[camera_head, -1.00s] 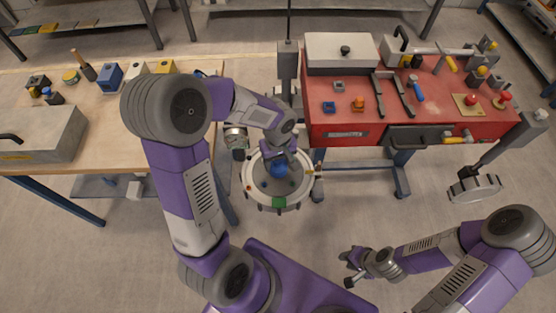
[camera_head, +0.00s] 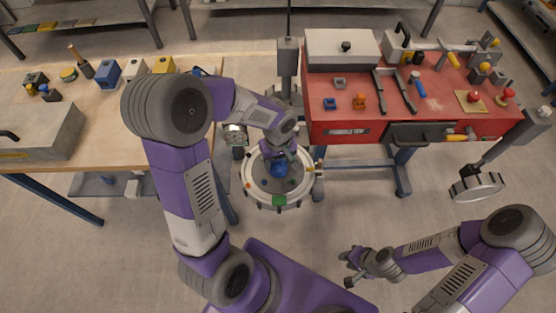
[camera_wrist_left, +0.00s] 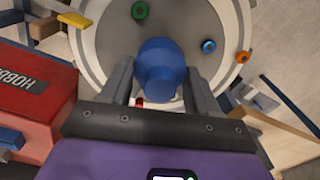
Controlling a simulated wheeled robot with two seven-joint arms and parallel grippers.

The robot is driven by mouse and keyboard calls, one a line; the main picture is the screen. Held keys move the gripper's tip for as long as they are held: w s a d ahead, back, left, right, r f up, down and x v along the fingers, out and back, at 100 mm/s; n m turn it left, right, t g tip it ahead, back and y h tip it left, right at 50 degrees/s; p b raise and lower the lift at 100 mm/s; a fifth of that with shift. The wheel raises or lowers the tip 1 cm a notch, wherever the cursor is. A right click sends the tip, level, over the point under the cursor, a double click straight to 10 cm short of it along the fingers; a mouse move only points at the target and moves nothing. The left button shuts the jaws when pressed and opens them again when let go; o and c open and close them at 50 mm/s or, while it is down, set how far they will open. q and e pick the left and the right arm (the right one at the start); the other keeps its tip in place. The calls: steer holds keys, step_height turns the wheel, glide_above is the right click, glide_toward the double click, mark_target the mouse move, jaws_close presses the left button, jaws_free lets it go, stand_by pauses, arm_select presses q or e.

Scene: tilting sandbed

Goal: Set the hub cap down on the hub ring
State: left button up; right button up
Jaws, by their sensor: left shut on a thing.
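The blue knob-shaped hub cap (camera_head: 278,168) is over the round grey sandbed (camera_head: 253,162), inside its pale rim. My left gripper (camera_head: 278,160) is shut on it from above. The left wrist view shows the hub cap (camera_wrist_left: 160,62) between the two fingers of my left gripper (camera_wrist_left: 160,80). I cannot make out the hub ring for certain; the cap and gripper hide the bed below them. Whether the cap touches the bed is not clear. My right gripper (camera_head: 350,268) is empty and looks open, low over the floor at the right.
A red tool bench (camera_head: 350,120) stands close on the right, a wooden table (camera_head: 130,130) on the left. A round grey disc (camera_head: 476,187) hangs at far right.

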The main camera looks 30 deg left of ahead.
arm_select(q)
steer(key=o, duration=1.3)
steer(key=shift+o, duration=0.2)
steer(key=shift+r+p, duration=3.05)
steer(key=shift+r, duration=0.95)
steer(key=shift+f, duration=0.1)
